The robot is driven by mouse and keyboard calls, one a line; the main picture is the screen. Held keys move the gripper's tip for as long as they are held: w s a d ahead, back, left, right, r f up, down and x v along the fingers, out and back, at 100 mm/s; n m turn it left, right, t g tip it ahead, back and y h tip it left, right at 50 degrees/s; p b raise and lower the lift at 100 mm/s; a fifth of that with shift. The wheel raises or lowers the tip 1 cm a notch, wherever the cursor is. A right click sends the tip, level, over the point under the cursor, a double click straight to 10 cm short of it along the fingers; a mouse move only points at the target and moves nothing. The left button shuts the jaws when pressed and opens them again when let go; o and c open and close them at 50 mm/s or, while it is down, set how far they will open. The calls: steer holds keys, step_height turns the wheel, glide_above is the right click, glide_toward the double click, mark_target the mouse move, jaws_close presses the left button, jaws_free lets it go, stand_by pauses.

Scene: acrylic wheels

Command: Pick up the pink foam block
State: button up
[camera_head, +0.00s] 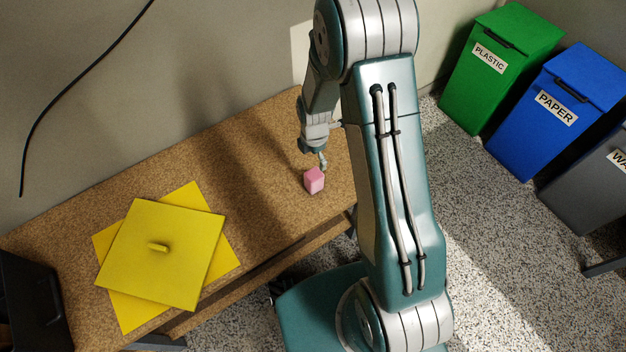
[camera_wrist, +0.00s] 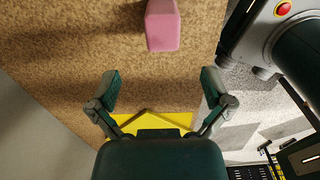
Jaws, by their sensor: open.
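The pink foam block (camera_head: 314,180) stands on the brown speckled bench near its right end in the head view. In the wrist view the pink block (camera_wrist: 162,27) is at the top centre, beyond my fingertips and apart from them. My gripper (camera_wrist: 160,84) is open, with its two fingers spread and nothing between them. In the head view my gripper (camera_head: 322,162) is just above and behind the block, partly hidden by my arm. I cannot tell the exact gap between them.
A black container (camera_head: 35,300) is at the lower left. Green (camera_head: 490,85), blue (camera_head: 565,120) and grey (camera_head: 590,185) bins stand on the floor at right.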

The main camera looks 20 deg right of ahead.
mark_target(314, 174)
steer(key=f, duration=0.5)
steer(key=shift+d, duration=0.2)
steer(key=shift+s+a+f, duration=0.1)
steer(key=shift+a+f, duration=0.1)
steer(key=shift+f, duration=0.4)
step_height(314, 174, down, 4)
steer(key=shift+f, duration=0.25)
steer(key=c, duration=0.8)
